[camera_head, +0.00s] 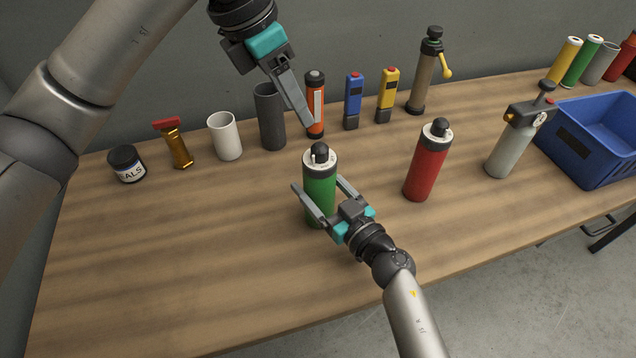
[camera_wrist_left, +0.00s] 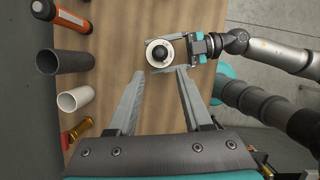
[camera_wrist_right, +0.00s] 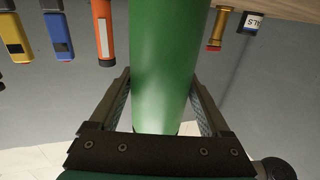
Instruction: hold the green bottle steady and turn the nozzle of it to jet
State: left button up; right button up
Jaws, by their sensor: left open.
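The green bottle (camera_head: 319,190) stands upright on the table. Its top has a white marked ring and a black nozzle knob (camera_head: 320,152), also seen from above in the left wrist view (camera_wrist_left: 160,53). The ring's markings are too small to read. My right gripper (camera_head: 317,182) has one finger on each side of the bottle's body. The green body fills the middle of the right wrist view (camera_wrist_right: 166,60) between the fingers; I cannot tell whether they press on it. My left gripper (camera_head: 306,121) is open and empty, above and behind the bottle, apart from the nozzle.
A red bottle (camera_head: 427,165) and a grey bottle (camera_head: 512,145) stand to the right, near a blue crate (camera_head: 590,163). Cups, an orange tube (camera_head: 315,105), a blue device (camera_head: 353,102) and a yellow one (camera_head: 388,97) line the back. The table's front left is clear.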

aim_at(320, 146)
jog(key=c, duration=1.2)
pick_arm(q)
jog(key=shift+o, duration=1.5)
jog(key=m, duration=0.2)
jog(key=d+m, duration=0.1)
jog(key=m, duration=0.3)
jog(key=shift+w+d+r+g+y, duration=0.2)
jog(key=shift+d+g+y, duration=0.2)
jog(key=f+m+y, duration=0.1)
jog(key=f+m, duration=0.2)
jog(key=m, duration=0.2)
jog(key=w+d+f+m+y, duration=0.1)
jog(key=f+m, duration=0.2)
jog(key=m, duration=0.2)
jog(key=d+f+m+g, duration=0.1)
jog(key=f+m, duration=0.3)
jog(key=m, duration=0.2)
jog(key=shift+w+y, duration=0.2)
jog(key=shift+y, duration=0.2)
jog(key=shift+c, duration=0.3)
jog(key=shift+r, duration=0.1)
grip_shut()
